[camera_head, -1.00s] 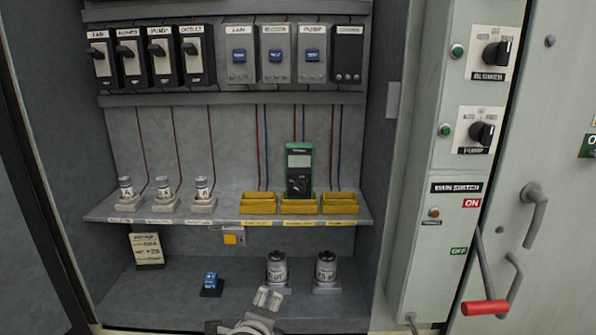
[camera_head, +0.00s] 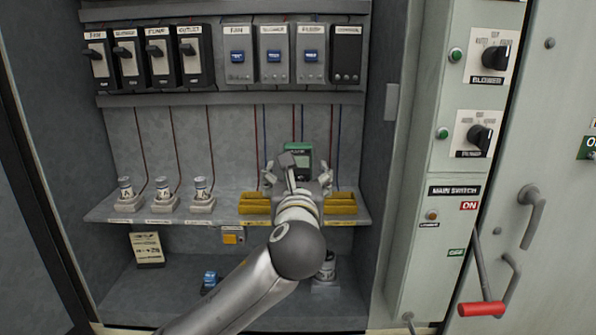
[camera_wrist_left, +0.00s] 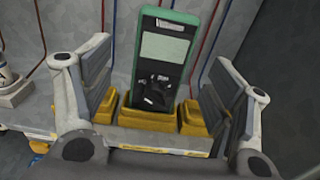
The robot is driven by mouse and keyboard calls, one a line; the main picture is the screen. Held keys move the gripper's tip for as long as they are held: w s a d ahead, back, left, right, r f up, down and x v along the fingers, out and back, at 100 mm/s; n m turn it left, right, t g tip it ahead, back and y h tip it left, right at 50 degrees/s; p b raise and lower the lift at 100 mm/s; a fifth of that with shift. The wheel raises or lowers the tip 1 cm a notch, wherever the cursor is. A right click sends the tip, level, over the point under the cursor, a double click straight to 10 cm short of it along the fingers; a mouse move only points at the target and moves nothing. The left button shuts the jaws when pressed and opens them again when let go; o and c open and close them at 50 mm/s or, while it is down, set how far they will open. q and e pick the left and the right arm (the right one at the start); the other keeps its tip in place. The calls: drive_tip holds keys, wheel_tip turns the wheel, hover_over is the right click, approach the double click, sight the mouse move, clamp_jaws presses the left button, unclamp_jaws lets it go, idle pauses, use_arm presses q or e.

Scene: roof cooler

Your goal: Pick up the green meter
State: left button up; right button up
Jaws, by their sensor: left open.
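The green meter (camera_head: 304,150) stands upright on the shelf in the middle of the cabinet, mostly hidden behind my left gripper in the head view. In the left wrist view the meter (camera_wrist_left: 164,60), green-framed with a pale screen and dark lower face, stands in a yellow holder (camera_wrist_left: 150,118). My left gripper (camera_head: 298,178) is open in front of the meter. In the left wrist view its two fingers (camera_wrist_left: 156,88) are on either side of the meter, with gaps on both sides. My right gripper is not in view.
Yellow holders (camera_head: 341,203) flank the meter on the shelf (camera_head: 225,215). Three labelled cylinders (camera_head: 163,190) stand at the shelf's left. Red and blue wires hang behind. Below are a blue part (camera_head: 210,278) and a cylinder (camera_head: 328,268). A red-handled lever (camera_head: 482,308) is at the right.

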sight(298, 165)
use_arm(q)
drive_tip(key=shift+w, duration=0.5)
drive_tip(key=w+p, duration=0.2)
drive_tip(key=w, duration=0.2)
drive_tip(key=shift+d+r, duration=0.1)
drive_tip(key=shift+r, duration=0.05)
drive_tip(key=shift+w, duration=0.4)
drive_tip(key=shift+c, duration=0.7)
drive_tip(key=c, duration=1)
drive_tip(key=shift+c, duration=1.4)
drive_tip(key=shift+r, duration=0.15)
